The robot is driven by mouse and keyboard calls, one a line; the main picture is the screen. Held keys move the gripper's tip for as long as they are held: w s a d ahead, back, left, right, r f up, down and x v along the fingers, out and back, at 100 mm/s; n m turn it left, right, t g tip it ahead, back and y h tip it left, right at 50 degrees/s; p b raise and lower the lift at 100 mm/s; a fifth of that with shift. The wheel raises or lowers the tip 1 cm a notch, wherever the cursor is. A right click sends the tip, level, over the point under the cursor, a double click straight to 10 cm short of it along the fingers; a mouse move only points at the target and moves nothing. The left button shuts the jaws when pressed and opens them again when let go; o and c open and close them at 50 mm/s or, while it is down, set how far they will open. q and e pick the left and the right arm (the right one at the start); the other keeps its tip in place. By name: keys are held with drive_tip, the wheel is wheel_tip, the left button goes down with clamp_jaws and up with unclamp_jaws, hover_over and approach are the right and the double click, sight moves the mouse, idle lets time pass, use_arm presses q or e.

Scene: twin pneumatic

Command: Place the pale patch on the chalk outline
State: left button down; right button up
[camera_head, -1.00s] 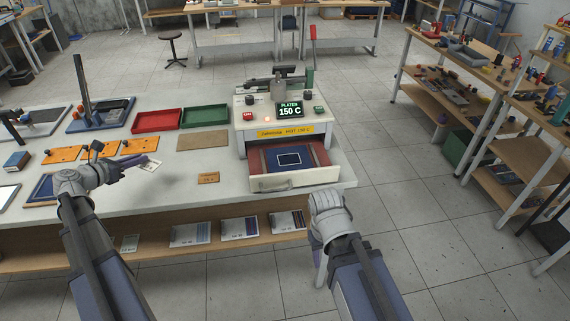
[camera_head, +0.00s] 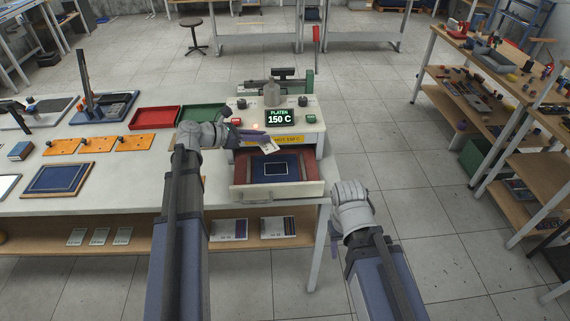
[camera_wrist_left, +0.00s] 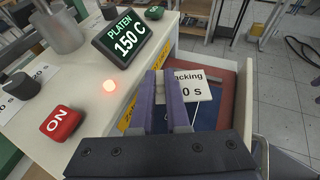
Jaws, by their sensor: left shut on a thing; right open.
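The pale patch (camera_head: 266,146) is a cream card with dark print, part of which reads "acking" and "0 s" in the left wrist view (camera_wrist_left: 197,88). My left gripper (camera_head: 256,138) is shut on its edge; its purple fingers (camera_wrist_left: 167,88) cover part of the print. The patch hangs over the back of the open press drawer. The chalk outline (camera_head: 276,161) is a white rectangle on the blue cloth (camera_head: 258,172) in that drawer, below and in front of the patch. In the left wrist view the patch hides most of it. My right gripper (camera_head: 348,234) is open and empty, beside the table's right end.
The press (camera_head: 302,128) stands just behind the drawer, its display reading PLATEN 150 C. The drawer's pale front (camera_head: 278,190) and red side strips border the cloth. Red (camera_head: 155,118) and green (camera_head: 203,115) trays and orange plates (camera_head: 97,145) are to the left.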

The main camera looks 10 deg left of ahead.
sight(268, 165)
use_arm(q)
drive_tip(key=shift+w+d+r, duration=0.1)
drive_tip(key=shift+d, duration=0.5)
drive_tip(key=shift+w+d+r, duration=0.1)
drive_tip(key=shift+d, duration=0.45)
wheel_tip(268, 165, down, 10)
drive_tip(key=b, duration=1)
drive_tip(key=shift+f, duration=0.2)
drive_tip(key=shift+f, duration=0.15)
drive_tip(key=c, duration=0.9)
unclamp_jaws()
drive_tip(key=shift+r, duration=0.35)
drive_tip(key=p+v, duration=0.4)
drive_tip(key=v, duration=0.7)
drive_tip(key=shift+a, duration=0.2)
drive_tip(key=shift+s+a+r+p, duration=0.1)
drive_tip(key=shift+s+a+p, duration=0.1)
drive_tip(key=shift+a+p, duration=0.15)
